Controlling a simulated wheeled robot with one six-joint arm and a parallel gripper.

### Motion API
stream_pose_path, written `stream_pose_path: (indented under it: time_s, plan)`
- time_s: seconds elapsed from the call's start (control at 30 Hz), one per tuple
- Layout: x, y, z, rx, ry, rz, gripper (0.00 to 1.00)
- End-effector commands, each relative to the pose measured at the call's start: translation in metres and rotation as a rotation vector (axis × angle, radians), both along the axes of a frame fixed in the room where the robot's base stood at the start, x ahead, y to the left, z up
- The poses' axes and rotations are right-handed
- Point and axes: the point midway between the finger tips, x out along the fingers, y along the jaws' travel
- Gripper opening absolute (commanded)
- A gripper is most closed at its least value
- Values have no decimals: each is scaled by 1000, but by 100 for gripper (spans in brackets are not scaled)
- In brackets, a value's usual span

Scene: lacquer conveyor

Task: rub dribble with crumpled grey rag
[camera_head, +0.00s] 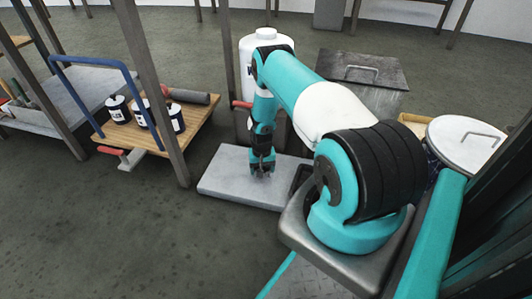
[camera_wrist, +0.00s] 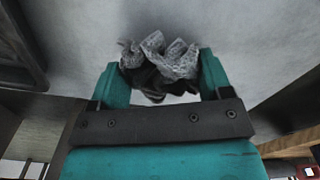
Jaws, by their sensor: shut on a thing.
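A crumpled grey rag (camera_wrist: 160,57) is between the two fingers of my gripper (camera_wrist: 157,75) in the wrist view. My gripper is shut on it. The rag is close to a pale grey flat surface; I cannot tell whether it touches. In the head view my gripper (camera_head: 262,170) points down at the light grey slab (camera_head: 222,186), near its middle. The rag is too small to make out there. I see no clear dribble in either view; my gripper and the rag cover part of the slab.
A wooden cart (camera_head: 190,128) with a blue handle and several labelled tins stands to the left, behind a dark post (camera_head: 150,85). A white container (camera_head: 268,70) and a metal-lidded bin (camera_head: 365,68) stand behind the slab. A round-lidded drum (camera_head: 465,140) is at the right. Floor at front left is clear.

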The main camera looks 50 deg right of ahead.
Motion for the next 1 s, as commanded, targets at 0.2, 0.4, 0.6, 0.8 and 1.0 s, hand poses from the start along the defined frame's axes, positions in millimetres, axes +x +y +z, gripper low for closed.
stream_pose_path:
  time_s: [0.2, 0.4, 0.6, 0.8, 1.0]
  plan:
    - [0, 2, 24, 1, 1, 2, 53]
    - [2, 4, 42, 1, 1, 7, 53]
    - [3, 7, 53, 1, 1, 11, 53]
    - [3, 7, 52, 1, 1, 11, 53]
    - [5, 9, 57, 1, 1, 18, 53]
